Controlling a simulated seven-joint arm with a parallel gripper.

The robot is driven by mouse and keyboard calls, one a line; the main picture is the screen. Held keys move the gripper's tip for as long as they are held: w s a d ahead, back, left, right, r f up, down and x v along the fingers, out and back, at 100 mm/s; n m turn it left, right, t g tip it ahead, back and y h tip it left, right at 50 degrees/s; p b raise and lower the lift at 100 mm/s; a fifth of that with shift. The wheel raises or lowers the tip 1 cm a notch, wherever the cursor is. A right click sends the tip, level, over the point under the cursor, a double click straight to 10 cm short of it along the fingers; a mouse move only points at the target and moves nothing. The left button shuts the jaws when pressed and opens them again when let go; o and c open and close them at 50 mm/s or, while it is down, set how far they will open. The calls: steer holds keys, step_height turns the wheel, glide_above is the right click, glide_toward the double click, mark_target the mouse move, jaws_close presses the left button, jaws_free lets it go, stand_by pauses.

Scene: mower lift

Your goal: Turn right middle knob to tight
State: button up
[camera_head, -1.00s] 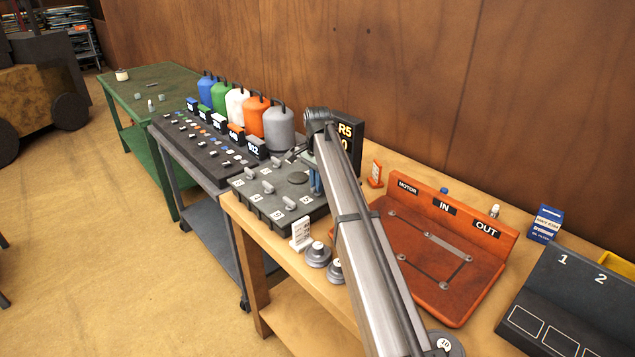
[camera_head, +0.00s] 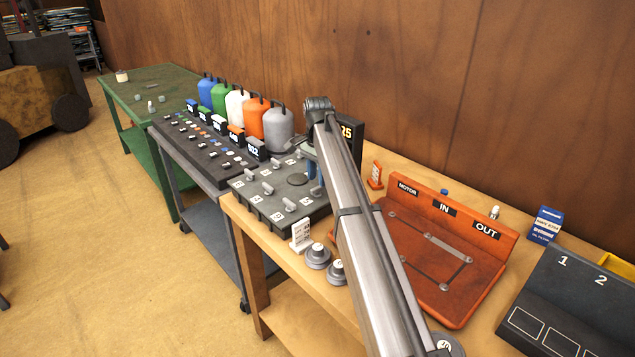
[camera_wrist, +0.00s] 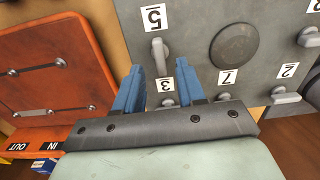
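The dark grey knob panel (camera_head: 258,201) stands at the wooden bench's left end, with small grey lever-like knobs around a dark round disc (camera_head: 297,179). In the wrist view, the knob by the upside-down "5" label (camera_wrist: 159,54) lies between the tips of my gripper (camera_wrist: 159,66). Its blue fingers are apart, one on each side of the knob, with visible gaps; I cannot tell how deep they reach. Another knob (camera_wrist: 196,98) shows just right of the right finger. In the head view my arm hides much of the panel's right side; the blue fingers (camera_head: 314,180) show beside it.
An orange tray marked MOTOR, IN and OUT (camera_head: 480,285) lies right of my arm. A black display (camera_head: 352,140) stands behind the panel, partly covered by my arm. A white tag (camera_head: 301,232) and grey round weights (camera_head: 317,257) stand in front. Jugs (camera_head: 278,125) stand left.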

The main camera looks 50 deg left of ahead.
mark_target(317, 187)
step_height(317, 187, up, 11)
steer(key=shift+f, duration=0.15)
stand_by(0.7)
